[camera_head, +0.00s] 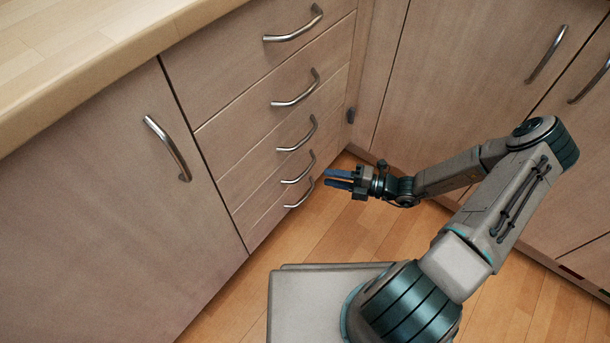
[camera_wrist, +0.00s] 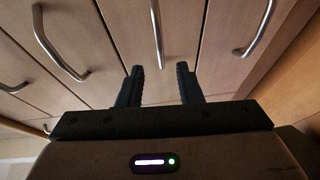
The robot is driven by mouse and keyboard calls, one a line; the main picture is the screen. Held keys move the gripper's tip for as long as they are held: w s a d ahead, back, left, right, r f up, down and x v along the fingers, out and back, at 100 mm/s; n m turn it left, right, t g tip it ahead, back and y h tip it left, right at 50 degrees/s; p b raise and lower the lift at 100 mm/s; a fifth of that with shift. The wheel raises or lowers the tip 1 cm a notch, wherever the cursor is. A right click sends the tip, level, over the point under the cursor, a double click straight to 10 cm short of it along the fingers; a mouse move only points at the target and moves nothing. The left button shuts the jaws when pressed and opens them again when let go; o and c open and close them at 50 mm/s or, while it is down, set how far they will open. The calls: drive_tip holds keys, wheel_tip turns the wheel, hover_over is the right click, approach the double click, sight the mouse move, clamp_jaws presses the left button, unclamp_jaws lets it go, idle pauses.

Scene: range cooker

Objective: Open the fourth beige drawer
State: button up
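The fourth beige drawer sits in a stack of drawers in the head view, counted from the top, and looks closed. Its curved metal handle (camera_head: 299,171) is just left of my gripper (camera_head: 327,178). My gripper is open and empty, its two dark fingers pointing at the drawer fronts. In the wrist view, a handle (camera_wrist: 157,32), apparently the fourth drawer's, stands upright ahead of the gap between my fingers (camera_wrist: 159,70). The fingers are apart from it. The exact distance is hard to tell.
The fifth drawer's handle (camera_head: 301,194) is close below, and the third drawer's handle (camera_head: 297,136) is above. A cabinet door (camera_head: 90,210) lies left of the stack. More cabinet doors (camera_head: 470,80) meet it at a corner on the right. Wooden floor (camera_head: 335,235) is clear below my gripper.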

sight(306, 172)
drive_tip(key=b+x, duration=0.2)
drive_tip(key=x, duration=0.6)
drive_tip(key=shift+a+b, duration=0.25)
drive_tip(key=shift+b, duration=0.05)
clamp_jaws()
